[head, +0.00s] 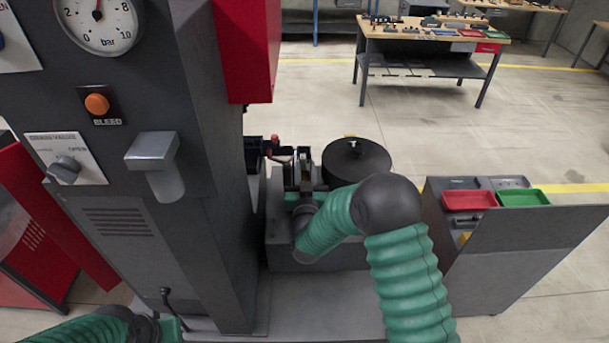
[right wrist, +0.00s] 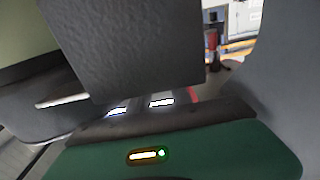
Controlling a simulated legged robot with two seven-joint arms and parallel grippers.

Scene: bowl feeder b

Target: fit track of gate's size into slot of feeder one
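The feeder unit, a dark round bowl (head: 356,155) on a grey base (head: 330,258), stands right of the dark cabinet. My right arm reaches over the base, and its gripper (head: 303,178) is at the small dark fixtures left of the bowl. My own wrist and arm hide most of the fingers and whatever is between them. In the right wrist view a large grey block (right wrist: 130,50) fills the upper middle, close to the camera, and hides the fingertips. I cannot make out the track, gate or slot.
The tall dark cabinet (head: 228,215) with gauge and valve knob stands close on the left of the feeder. A grey cart on the right carries a red tray (head: 468,200) and a green tray (head: 522,198). A bench (head: 400,35) stands behind, with open floor before it.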

